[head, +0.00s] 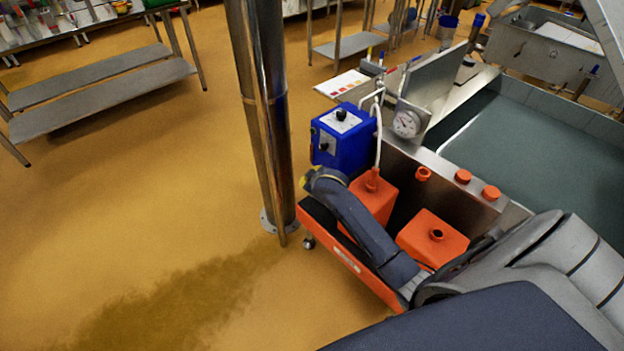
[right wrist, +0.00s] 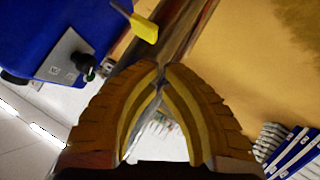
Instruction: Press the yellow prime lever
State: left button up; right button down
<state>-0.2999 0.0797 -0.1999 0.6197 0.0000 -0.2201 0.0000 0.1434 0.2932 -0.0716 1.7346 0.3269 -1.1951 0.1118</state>
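The blue pump box (head: 342,138) has a knob on top and another on its front plate; its blue side (right wrist: 65,30) also fills the upper left of the right wrist view. The yellow prime lever (right wrist: 143,27) sticks out beside the box in the right wrist view, just beyond my fingertips and apart from them. I cannot pick it out in the head view. My right gripper (head: 312,180) is low in front of the box; in the right wrist view its fingertips (right wrist: 160,72) meet, with nothing between them. My left gripper is not in view.
A steel column (head: 262,110) stands close left of the box. An orange cart (head: 350,262) holds orange canisters (head: 432,238) under my right arm. A white hose and a gauge (head: 406,123) are right of the box. The floor at left is open.

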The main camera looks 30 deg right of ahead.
jog(key=shift+v, duration=1)
jog(key=w+d+r+m+g+y, duration=0.1)
jog(key=d+r+m+y, duration=0.1)
jog(key=d+r+y, duration=0.2)
jog(key=shift+w+d+r, duration=0.2)
jog(key=shift+d+r, duration=0.95)
jog(key=shift+d, duration=0.4)
